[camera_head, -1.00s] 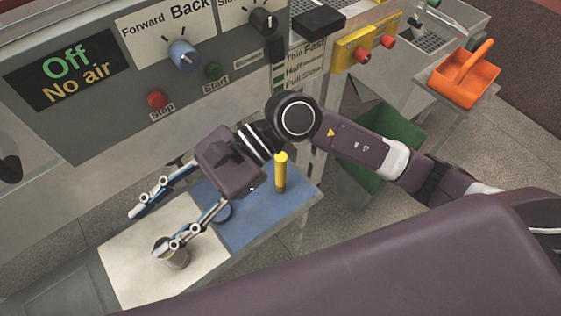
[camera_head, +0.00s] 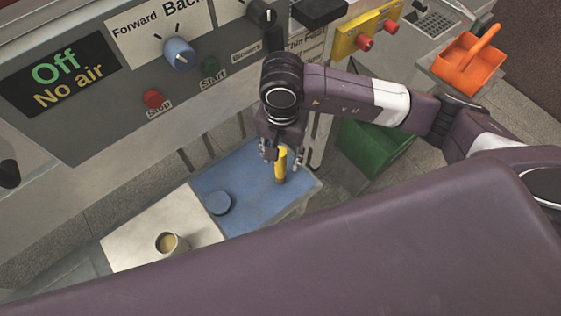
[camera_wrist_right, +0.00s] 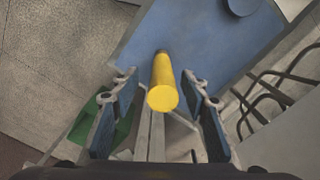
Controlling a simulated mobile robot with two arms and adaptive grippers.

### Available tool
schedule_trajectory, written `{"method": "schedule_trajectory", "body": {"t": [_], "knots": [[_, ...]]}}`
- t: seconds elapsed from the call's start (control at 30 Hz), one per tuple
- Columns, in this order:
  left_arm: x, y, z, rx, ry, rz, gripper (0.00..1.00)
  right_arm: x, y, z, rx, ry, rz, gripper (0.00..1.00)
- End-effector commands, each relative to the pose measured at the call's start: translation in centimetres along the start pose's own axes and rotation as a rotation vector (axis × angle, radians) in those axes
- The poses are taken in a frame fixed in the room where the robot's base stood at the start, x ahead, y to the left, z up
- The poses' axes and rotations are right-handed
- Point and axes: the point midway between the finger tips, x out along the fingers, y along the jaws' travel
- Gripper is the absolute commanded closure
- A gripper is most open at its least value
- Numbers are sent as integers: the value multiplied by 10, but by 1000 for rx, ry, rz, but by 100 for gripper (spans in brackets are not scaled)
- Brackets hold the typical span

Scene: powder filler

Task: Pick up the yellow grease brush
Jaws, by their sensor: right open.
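The yellow grease brush (camera_head: 281,164) stands upright on the blue part of the low shelf, near its right end. My right gripper (camera_head: 284,155) is just above and around its top, fingers pointing down. In the right wrist view the brush (camera_wrist_right: 163,88) shows its round yellow end between the two open fingers (camera_wrist_right: 160,115), with a gap on each side. Its lower end is dark and reaches the blue surface. My left gripper is in neither view.
A blue round lid (camera_head: 218,203) lies on the blue mat (camera_head: 240,222). A cup (camera_head: 171,244) stands on the white mat (camera_head: 130,240). The machine panel (camera_head: 100,125) rises behind. A green bin (camera_head: 375,148) and an orange scoop holder (camera_head: 468,64) are to the right.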

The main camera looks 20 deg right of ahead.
Motion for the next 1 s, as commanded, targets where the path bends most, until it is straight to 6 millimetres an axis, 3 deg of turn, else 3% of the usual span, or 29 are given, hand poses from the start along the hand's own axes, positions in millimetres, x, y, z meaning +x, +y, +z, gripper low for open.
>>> {"method": "schedule_trajectory", "body": {"t": [0.03, 0.2, 0.47, 0.87, 1.0], "knots": [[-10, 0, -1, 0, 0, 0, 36, 3, -1, 3, 1, -6, 3, 58], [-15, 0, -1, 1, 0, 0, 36, 26, -2, 2, 2, -4, 1, 58], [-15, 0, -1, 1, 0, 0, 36, 31, -3, 2, 0, -1, -2, 58], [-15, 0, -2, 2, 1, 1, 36, 30, -3, 1, 1, -1, -2, 100], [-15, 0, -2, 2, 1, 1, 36, 30, -3, 1, 1, -1, -2, 100]]}}
